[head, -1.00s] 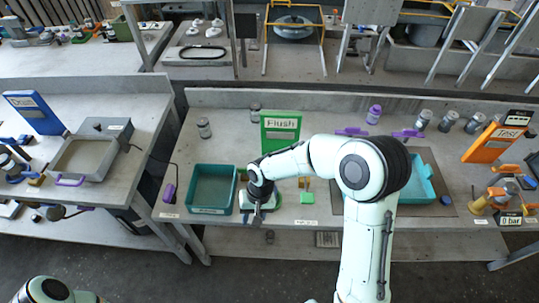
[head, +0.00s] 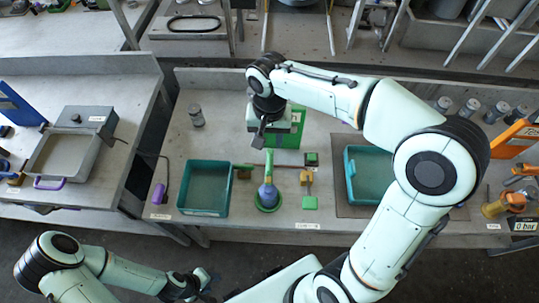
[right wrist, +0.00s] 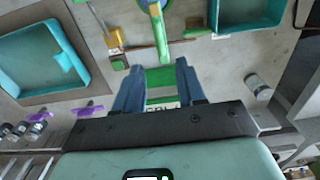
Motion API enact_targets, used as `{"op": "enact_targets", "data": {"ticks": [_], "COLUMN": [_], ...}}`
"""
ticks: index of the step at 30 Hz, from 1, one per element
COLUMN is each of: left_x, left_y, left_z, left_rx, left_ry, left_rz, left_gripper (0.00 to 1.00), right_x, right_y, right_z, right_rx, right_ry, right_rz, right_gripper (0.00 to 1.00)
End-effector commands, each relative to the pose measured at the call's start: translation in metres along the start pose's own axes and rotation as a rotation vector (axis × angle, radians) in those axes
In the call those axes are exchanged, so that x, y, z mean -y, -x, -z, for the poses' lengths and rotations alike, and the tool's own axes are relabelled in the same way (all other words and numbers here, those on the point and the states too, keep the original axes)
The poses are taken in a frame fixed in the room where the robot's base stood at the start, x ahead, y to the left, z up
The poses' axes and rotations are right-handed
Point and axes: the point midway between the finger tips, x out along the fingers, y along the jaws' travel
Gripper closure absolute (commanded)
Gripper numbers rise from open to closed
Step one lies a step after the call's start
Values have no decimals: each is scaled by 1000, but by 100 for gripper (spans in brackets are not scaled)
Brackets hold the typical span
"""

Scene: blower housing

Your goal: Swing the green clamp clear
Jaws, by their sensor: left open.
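A long green bar (head: 268,162), which looks like the green clamp, lies over a blue-grey round part with a green ring (head: 267,200) on the bench. The bar also shows at the top of the right wrist view (right wrist: 161,40), with a yellow stretch near the ring. My right gripper (head: 260,140) hangs beyond the bar's far end, before the green sign (head: 290,138). In the right wrist view its fingers (right wrist: 158,85) are apart and empty, with the sign behind them. My left gripper (head: 202,281) is low in the picture, away from the bench parts, open.
A teal tray (head: 181,200) stands left of the ringed part, and another teal tray (head: 349,180) on a grey mat to the right. A yellow-handled piece (head: 307,178) and a green block (head: 310,203) stand close beside. A grey jar (head: 197,115) stands behind.

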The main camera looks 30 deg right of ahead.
Motion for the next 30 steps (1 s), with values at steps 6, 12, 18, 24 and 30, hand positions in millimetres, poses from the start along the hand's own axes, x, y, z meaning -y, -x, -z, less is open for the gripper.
{"op": "enact_targets", "data": {"ticks": [6,12,18,24,30], "left_x": [5,7,7,7,7], "left_y": [-8,-12,-13,-14,-13], "left_z": [-5,-7,-8,-8,-8], "left_rx": [7,10,11,11,11], "left_ry": [3,3,4,3,3], "left_rz": [3,3,4,4,4], "left_gripper": [57,57,57,57,57], "right_x": [-1,-1,-1,0,0], "right_y": [-51,-87,-106,-110,-109], "right_z": [-1,-1,0,0,0], "right_rx": [6,5,2,0,0], "right_ry": [-2,0,-1,-1,0], "right_rz": [-5,-3,-3,0,0], "right_gripper": [61,61,61,61,77]}}
